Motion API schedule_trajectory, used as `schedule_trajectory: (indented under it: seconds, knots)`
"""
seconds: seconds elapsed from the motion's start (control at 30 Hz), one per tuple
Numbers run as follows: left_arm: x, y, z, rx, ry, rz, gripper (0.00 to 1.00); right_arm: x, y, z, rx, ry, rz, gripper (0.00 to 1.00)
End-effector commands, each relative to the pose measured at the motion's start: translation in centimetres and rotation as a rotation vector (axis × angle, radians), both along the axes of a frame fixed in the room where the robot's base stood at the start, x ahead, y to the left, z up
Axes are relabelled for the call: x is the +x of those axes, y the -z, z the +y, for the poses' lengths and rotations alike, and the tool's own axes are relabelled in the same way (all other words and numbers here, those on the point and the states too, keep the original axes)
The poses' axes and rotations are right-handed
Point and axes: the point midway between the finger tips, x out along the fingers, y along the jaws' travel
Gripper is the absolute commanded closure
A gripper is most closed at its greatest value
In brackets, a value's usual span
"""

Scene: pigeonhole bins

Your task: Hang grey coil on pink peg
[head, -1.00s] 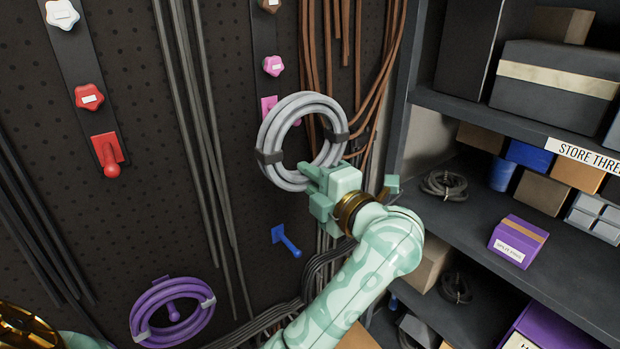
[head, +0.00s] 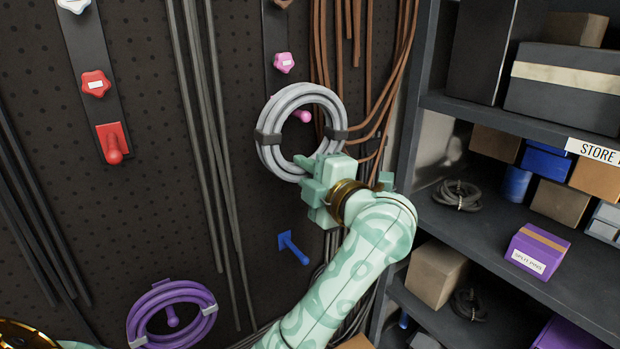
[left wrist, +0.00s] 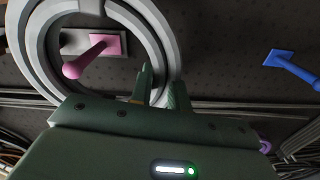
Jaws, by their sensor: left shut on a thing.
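The grey coil (head: 268,116) is a ring with dark bands, held upright in front of the pegboard. My left gripper (head: 312,172) is shut on its lower edge. In the left wrist view, the fingers (left wrist: 160,90) grip the coil (left wrist: 158,35). The pink peg (head: 303,116) shows inside the ring's opening, near its upper right. In the left wrist view, the pink peg (left wrist: 90,55) and its square base show within the opening. I cannot tell whether the peg's tip passes through the ring. My right gripper is not in view.
A pink star knob (head: 284,63) is above the coil. A blue peg (head: 294,248) is below it, and a red peg (head: 113,146) is at left. A purple coil (head: 140,318) hangs around a purple peg at lower left. Brown cables (head: 385,85) and a shelf unit (head: 470,104) stand close on the right.

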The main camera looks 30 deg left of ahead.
Motion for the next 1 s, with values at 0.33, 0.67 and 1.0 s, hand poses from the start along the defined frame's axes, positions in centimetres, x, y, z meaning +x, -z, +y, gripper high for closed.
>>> schedule_trajectory:
  seconds: [0.33,0.67,1.0]
  knots:
    - [0.8,0.0,2.0,0.002,-0.002,-0.002,1.00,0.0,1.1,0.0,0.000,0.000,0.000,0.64]
    - [1.4,0.3,3.5,0.001,-0.002,-0.001,1.00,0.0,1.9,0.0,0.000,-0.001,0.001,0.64]
    - [1.5,1.1,3.7,0.001,-0.001,-0.001,1.00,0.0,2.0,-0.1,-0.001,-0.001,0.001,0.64]
